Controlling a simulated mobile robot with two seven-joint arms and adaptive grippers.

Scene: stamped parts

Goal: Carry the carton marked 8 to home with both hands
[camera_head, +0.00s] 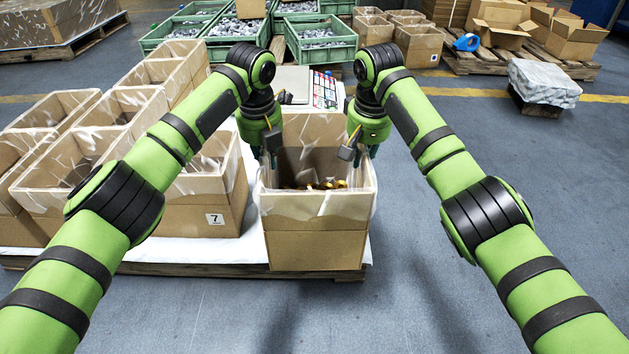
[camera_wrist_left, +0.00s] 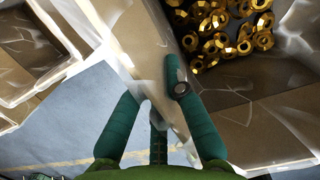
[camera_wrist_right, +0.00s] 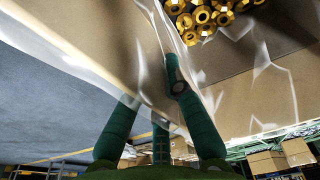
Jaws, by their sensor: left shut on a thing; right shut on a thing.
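An open brown carton (camera_head: 315,245) with a clear plastic liner is between my two arms in the head view. No number shows on its visible faces. Brass-coloured parts (camera_head: 325,185) lie inside; in the left wrist view they look like nuts (camera_wrist_left: 225,40), and they also show in the right wrist view (camera_wrist_right: 205,15). My left gripper (camera_head: 270,152) is shut on the carton's left wall, and my right gripper (camera_head: 362,150) on its right wall. Each has a finger inside and others outside the wall. The carton looks upright; I cannot tell whether its base touches the pallet.
A carton marked 7 (camera_head: 205,215) stands close on the left, with several more cartons behind it. A pallet with a white sheet (camera_head: 190,250) lies below. Green crates (camera_head: 320,50) and a scale-like machine (camera_head: 325,90) are beyond. A wrapped block (camera_head: 543,82) stands right.

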